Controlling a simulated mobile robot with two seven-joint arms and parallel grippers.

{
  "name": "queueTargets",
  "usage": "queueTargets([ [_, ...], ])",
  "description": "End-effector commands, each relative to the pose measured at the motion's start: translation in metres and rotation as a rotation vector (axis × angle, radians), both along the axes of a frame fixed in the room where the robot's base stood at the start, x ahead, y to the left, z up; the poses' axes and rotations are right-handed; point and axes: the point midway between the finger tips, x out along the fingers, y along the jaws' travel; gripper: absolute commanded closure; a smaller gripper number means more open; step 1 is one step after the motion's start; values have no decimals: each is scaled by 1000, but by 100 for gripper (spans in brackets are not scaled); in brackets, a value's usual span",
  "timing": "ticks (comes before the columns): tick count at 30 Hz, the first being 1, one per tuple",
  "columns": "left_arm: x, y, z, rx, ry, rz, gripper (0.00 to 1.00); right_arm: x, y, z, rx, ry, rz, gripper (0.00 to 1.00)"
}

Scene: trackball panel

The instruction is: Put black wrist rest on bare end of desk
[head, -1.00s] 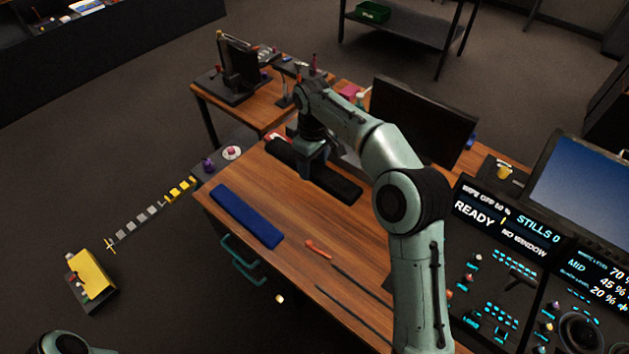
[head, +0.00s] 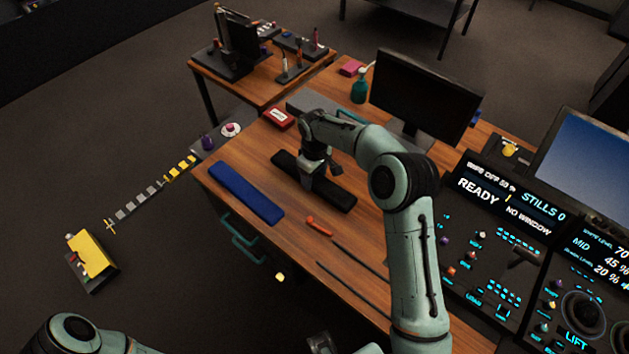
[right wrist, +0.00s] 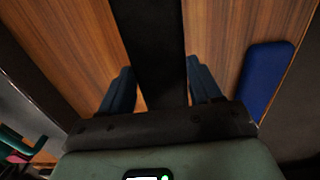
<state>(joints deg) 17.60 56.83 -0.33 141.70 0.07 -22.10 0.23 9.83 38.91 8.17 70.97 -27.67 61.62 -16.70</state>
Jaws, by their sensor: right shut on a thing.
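The black wrist rest (head: 341,196) is a long dark bar over the wooden desk (head: 290,240), roughly parallel to the blue wrist rest (head: 245,192). My right gripper (head: 311,182) is shut across its middle from above. In the right wrist view the black wrist rest (right wrist: 152,45) runs between the two fingers, with the blue one (right wrist: 264,78) apart on the right. I cannot tell whether the black rest touches the desk. My left arm shows at the lower left of the head view; its gripper cannot be made out.
A red box (head: 279,117) sits near the desk's far left corner, with a monitor (head: 424,97) and green bottle (head: 360,86) behind. An orange-handled tool (head: 319,225) and dark rods lie nearer. A lit control panel (head: 490,235) stands at right. Bare wood shows between these.

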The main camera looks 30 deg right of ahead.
Motion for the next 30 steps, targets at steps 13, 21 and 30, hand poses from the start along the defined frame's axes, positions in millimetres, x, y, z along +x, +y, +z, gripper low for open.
queueTargets([
  [13, -1, 0, -2, 0, 0, 0, 57, 0, 0, -30, 0, 0, 0, 72],
  [21, -1, 0, -3, 0, 1, 1, 57, 0, 0, -33, 0, 1, 0, 11],
  [30, 0, 0, -1, 0, 0, 0, 57, 0, 0, -28, 0, 0, 0, 11],
])
